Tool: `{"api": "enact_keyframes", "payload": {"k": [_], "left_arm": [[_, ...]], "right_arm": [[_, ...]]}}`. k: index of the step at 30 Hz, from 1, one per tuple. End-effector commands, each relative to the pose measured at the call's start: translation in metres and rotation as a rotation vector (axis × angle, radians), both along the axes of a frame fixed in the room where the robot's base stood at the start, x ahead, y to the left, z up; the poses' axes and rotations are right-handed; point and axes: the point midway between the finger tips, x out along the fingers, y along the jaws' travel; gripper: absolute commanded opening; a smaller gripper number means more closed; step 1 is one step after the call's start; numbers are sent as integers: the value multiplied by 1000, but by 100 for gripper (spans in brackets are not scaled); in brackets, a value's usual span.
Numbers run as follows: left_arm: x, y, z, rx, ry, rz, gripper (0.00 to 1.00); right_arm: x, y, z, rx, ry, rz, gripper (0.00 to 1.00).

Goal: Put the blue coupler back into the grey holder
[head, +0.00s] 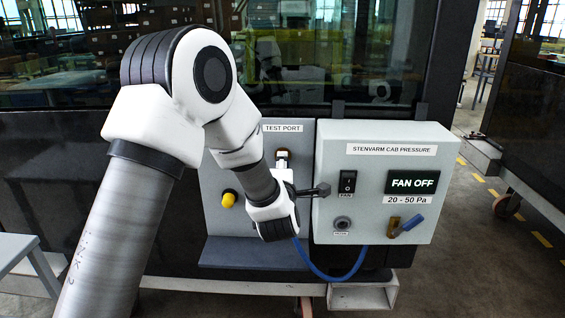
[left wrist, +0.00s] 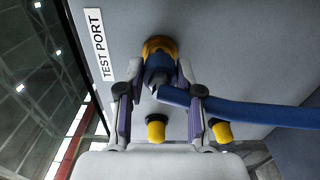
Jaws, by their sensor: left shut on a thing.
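My left gripper (head: 283,166) is at the grey panel under the TEST PORT label. In the left wrist view, its two fingers (left wrist: 159,72) are shut on the blue coupler (left wrist: 157,64). The coupler's front end is against the brass test port (left wrist: 159,45); I cannot tell whether it is locked on. A blue hose (left wrist: 240,108) leads from the coupler to the right, and it hangs in a loop below my wrist in the head view (head: 345,276). I cannot make out the grey holder for certain. My right gripper is not in view.
The grey pressure box (head: 375,262) stands close to the right of my wrist, its display reading FAN OFF. A dark protruding part (head: 322,190) sits between them. A yellow cap (head: 228,199) is left of my gripper. A ledge (head: 250,252) lies below.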

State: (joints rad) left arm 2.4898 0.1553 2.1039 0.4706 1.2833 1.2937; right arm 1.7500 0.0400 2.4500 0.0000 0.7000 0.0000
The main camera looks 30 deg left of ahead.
Motion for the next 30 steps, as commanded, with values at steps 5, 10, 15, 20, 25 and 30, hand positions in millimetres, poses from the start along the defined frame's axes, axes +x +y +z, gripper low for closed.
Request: {"api": "enact_keyframes", "payload": {"k": [5,10,15,20,25,30], "left_arm": [[-6,-4,0,1,0,0,0],[-12,-7,0,2,-1,1,0],[-18,-11,0,2,-1,0,0],[-23,-15,0,2,-1,-1,0],[-29,-18,0,2,-1,0,0],[-34,-21,0,3,-1,1,0]], "right_arm": [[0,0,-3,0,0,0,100],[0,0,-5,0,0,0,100],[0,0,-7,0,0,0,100],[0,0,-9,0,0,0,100],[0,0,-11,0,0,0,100],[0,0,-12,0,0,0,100]]}}
